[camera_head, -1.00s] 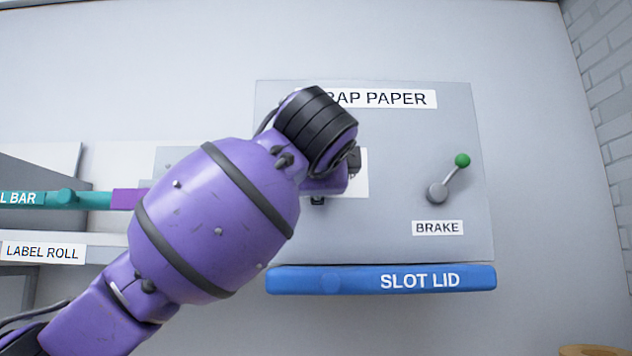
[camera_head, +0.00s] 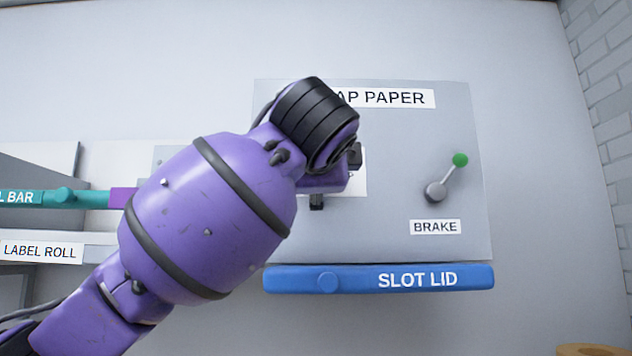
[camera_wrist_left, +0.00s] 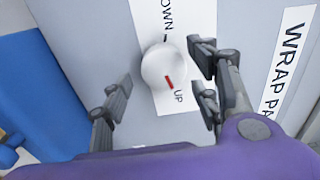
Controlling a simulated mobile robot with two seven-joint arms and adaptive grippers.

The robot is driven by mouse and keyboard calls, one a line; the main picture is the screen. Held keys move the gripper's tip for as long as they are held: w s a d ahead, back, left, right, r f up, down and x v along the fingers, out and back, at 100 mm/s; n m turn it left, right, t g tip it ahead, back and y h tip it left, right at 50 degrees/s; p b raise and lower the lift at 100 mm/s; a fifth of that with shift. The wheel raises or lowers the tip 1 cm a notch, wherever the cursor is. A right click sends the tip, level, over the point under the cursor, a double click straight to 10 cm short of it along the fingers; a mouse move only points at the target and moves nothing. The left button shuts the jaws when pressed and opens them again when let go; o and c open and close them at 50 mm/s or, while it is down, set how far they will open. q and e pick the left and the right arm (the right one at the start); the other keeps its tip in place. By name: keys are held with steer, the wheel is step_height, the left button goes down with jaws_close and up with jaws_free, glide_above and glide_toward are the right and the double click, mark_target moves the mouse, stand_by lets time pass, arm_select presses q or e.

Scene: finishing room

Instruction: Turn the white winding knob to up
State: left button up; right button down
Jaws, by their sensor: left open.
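The white winding knob (camera_wrist_left: 165,68) sits on a white label strip (camera_wrist_left: 188,22) in the left wrist view. Its red mark (camera_wrist_left: 169,82) points toward the word UP; DOWN is printed at the opposite end. My left gripper (camera_wrist_left: 160,76) is open, with its dark fingers on either side of the knob and visible gaps to it. In the head view my left gripper (camera_head: 336,180) is at the panel, mostly behind my purple wrist, and the knob is hidden there. My right gripper is not in view.
The grey wrap paper panel (camera_head: 420,150) carries a brake lever (camera_head: 447,178) with a green ball at the right. A blue slot lid (camera_head: 350,280) runs below. A teal bar (camera_head: 90,200) and the label roll shelf (camera_head: 100,245) are at the left.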

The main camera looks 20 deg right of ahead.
arm_select(q)
steer(key=v, duration=1)
steer(key=shift+s, duration=0.4)
